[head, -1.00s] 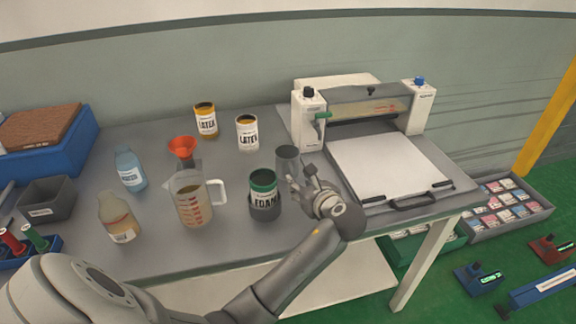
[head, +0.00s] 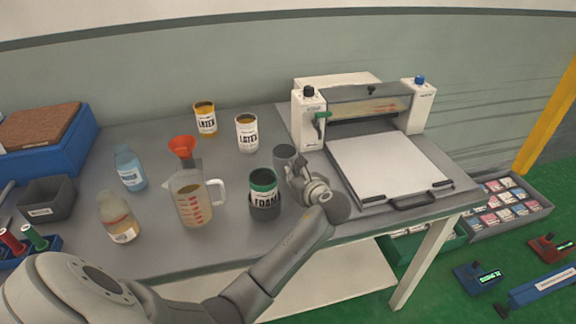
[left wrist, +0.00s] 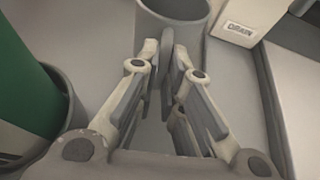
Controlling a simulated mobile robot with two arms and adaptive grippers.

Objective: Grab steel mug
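The steel mug (head: 284,157) is a plain grey cup standing upright on the grey table, right of and behind the green-lidded foam can (head: 263,183). Its near wall (left wrist: 176,10) shows at the top of the left wrist view. My left gripper (head: 293,166) is at the mug's near right side. In the left wrist view its fingertips (left wrist: 167,56) are close together at the mug's near side, with a thin grey part between them that looks like the handle. The fingers hide most of that part. My right gripper is not in view.
The foam can in its dark holder stands close left of my gripper. A measuring jug (head: 190,200) stands further left. The white-and-grey press machine (head: 385,165) is close on the right. Two latex cans (head: 247,133) stand behind.

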